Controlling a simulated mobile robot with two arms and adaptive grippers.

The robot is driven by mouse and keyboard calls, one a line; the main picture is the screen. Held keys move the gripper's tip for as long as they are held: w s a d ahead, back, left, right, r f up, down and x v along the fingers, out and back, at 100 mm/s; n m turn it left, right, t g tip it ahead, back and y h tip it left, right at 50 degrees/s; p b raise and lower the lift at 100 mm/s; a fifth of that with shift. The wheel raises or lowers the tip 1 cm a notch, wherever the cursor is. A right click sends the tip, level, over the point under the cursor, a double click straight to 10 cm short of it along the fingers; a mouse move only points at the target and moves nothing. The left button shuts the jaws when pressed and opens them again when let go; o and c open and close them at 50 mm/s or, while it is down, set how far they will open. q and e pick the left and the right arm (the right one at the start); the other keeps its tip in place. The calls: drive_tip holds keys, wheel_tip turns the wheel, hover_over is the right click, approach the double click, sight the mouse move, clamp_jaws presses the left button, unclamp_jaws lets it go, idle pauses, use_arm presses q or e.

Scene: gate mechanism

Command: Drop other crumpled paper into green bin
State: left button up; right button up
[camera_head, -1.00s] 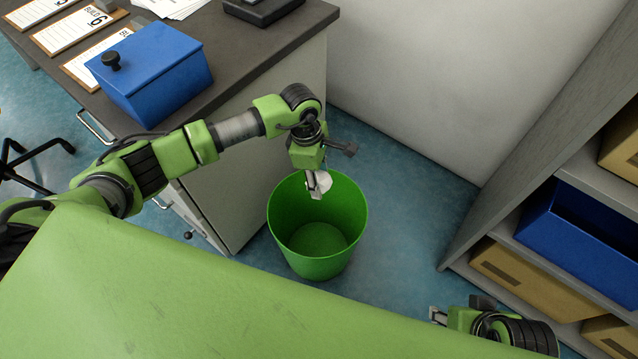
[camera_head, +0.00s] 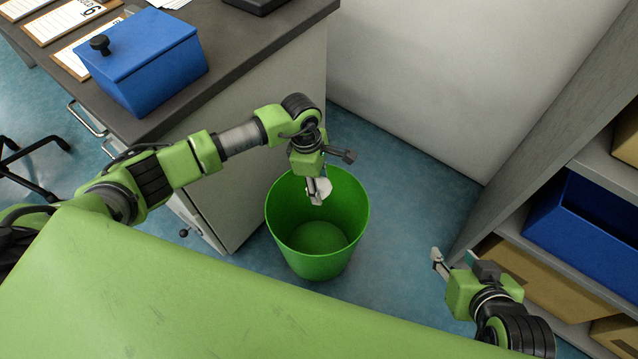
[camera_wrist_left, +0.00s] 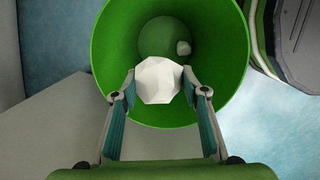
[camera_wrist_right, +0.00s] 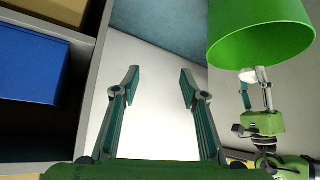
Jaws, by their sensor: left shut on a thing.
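The green bin (camera_head: 318,268) stands on the floor beside the desk, its mouth facing up. My left gripper (camera_head: 318,196) is over the bin's mouth, shut on a white crumpled paper (camera_head: 324,186). In the left wrist view this paper (camera_wrist_left: 158,82) sits between the fingertips, with the bin's inside (camera_wrist_left: 110,50) behind it. The held paper also shows in the right wrist view (camera_wrist_right: 254,75). My right gripper (camera_head: 456,264) is open and empty, right of the bin; its spread fingers show in the right wrist view (camera_wrist_right: 160,85).
A dark-topped desk (camera_head: 240,55) with a blue lidded box (camera_head: 150,65) stands at the left. A shelf (camera_head: 530,160) with a blue bin (camera_head: 590,230) and cardboard boxes (camera_head: 545,285) stands at the right. Open floor (camera_head: 410,200) lies between the bin and the shelf.

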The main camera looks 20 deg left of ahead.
use_arm(q)
drive_tip(key=shift+f, duration=0.3)
use_arm(e)
drive_tip(key=shift+w+a+r+t, duration=0.2)
drive_tip(key=shift+w+r+t, duration=0.15)
drive_tip(key=shift+w, duration=0.2)
drive_tip(key=shift+w+a+r+t, duration=0.25)
drive_tip(key=shift+w+r, duration=0.15)
drive_tip(key=shift+w, duration=0.1)
drive_tip(key=shift+d, duration=0.1)
use_arm(q)
drive_tip(key=o, duration=0.8)
drive_tip(key=shift+r, duration=0.1)
wheel_tip(320, 180, up, 12)
drive_tip(key=a, duration=0.1)
drive_tip(key=shift+a, duration=0.4)
drive_tip(key=shift+f, duration=0.2)
